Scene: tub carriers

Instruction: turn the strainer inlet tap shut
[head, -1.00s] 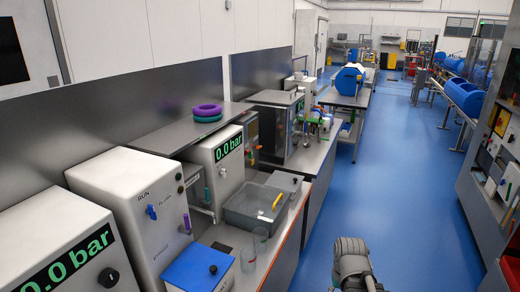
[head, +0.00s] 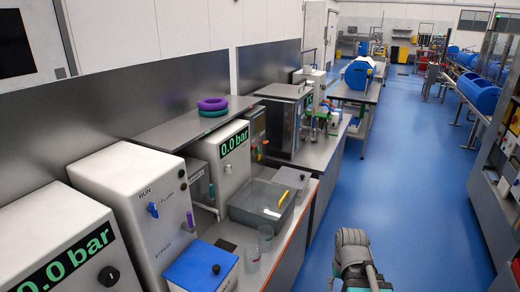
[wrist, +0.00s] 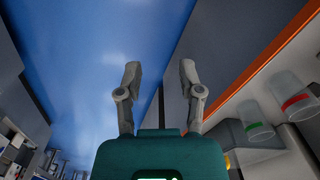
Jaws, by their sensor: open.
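A pale cabinet (head: 133,227) marked RUN and FLUSH stands on the left bench in the head view. It carries a blue tap handle (head: 153,209) on its front and a purple handle (head: 189,219) near its right edge. Lettering low on its front is too small to read surely, so I cannot tell which handle is the strainer inlet tap. My gripper (wrist: 158,80) is open and empty in the wrist view, its two fingers apart above blue floor and the bench side. It touches no tap. The taps do not show clearly in the wrist view.
Two clear beakers (head: 265,238) stand near the bench's front edge, also in the wrist view (wrist: 291,95). A blue-lidded box (head: 201,266) and a grey tub (head: 244,207) with a yellow-and-pale item are beside them. The blue floor (head: 415,215) of the aisle is clear.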

